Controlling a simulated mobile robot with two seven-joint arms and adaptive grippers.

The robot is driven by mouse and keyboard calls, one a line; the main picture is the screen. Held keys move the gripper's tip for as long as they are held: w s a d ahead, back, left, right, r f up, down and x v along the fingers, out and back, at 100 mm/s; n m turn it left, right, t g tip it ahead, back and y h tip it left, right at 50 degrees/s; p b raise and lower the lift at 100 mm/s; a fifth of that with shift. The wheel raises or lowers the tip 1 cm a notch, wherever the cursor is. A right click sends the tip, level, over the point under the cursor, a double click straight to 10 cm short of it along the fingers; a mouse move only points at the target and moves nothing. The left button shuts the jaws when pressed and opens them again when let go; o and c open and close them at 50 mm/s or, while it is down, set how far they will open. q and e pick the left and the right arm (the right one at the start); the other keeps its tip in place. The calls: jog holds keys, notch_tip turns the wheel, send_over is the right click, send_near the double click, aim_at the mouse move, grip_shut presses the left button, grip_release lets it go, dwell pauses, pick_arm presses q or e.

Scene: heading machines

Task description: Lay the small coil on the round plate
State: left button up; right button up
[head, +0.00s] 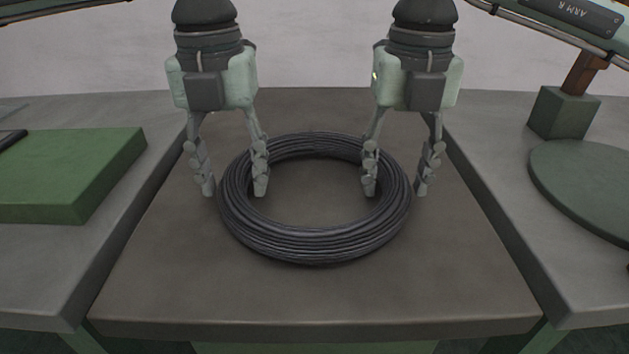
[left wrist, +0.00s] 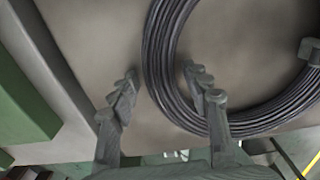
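The small coil (head: 315,245) is a dark grey ring of wire lying flat on the middle table. My left gripper (head: 235,191) is open above the coil's left side, one finger outside the ring and one inside. In the left wrist view, the coil (left wrist: 158,55) passes between my left gripper's parted fingers (left wrist: 160,75). My right gripper (head: 395,191) is open at the coil's right side, with one finger inside and one outside. I cannot tell whether any finger touches the wire. The round plate (head: 590,185) is dark green, bare where visible and cut off at the right edge.
The middle table (head: 310,300) is bare around the coil. Narrow gaps separate it from the left table (head: 50,275) and right table (head: 500,160). A green block (head: 70,170) lies on the left table. A green post base (head: 563,112) stands behind the plate.

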pick_arm(q)
grip_shut()
pick_arm(e)
grip_shut()
pick_arm(q)
jog(key=shift+w+r, duration=0.1)
jog(key=shift+r, duration=0.15)
pick_arm(e)
jog(key=shift+r, duration=0.2)
